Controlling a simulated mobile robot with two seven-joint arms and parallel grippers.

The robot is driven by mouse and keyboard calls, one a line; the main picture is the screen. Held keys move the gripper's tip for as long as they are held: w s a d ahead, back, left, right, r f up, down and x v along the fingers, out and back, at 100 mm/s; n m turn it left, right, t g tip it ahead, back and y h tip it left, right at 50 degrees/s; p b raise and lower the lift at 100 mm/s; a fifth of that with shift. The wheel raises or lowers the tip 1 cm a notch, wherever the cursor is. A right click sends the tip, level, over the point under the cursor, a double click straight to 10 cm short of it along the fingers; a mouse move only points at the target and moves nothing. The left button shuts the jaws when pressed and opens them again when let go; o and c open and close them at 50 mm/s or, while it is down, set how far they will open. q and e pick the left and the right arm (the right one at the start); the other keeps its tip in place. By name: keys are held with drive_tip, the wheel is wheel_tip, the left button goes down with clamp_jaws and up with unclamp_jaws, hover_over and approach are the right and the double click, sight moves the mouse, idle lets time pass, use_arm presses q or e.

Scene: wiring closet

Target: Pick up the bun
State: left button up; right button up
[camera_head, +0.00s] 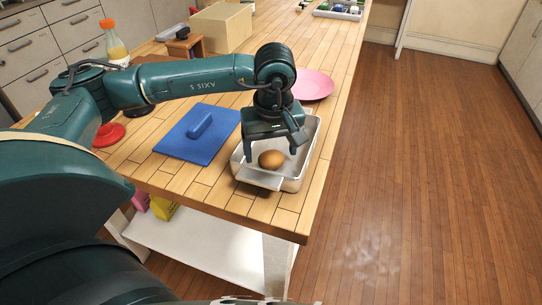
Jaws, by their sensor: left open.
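The bun (270,159) is small, round and brown. It lies in a shallow metal tray (293,184) near the front right corner of the wooden table. My left gripper (270,156) is open and points down over the tray, with its fingers apart on either side of the bun. I cannot tell whether the fingers touch it. The gripper body hides the back part of the tray. My right gripper is not in view.
A blue board (178,145) with a blue object (200,125) on it lies left of the tray. A pink plate (314,86) is behind it. A bottle with an orange cap (115,45) and a box (221,27) stand farther back. The floor at right is clear.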

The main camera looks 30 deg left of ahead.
use_arm(q)
drive_tip(key=shift+a+f, duration=0.1)
drive_tip(key=shift+f, duration=0.85)
drive_tip(key=shift+c, duration=0.3)
drive_tip(key=c, duration=1)
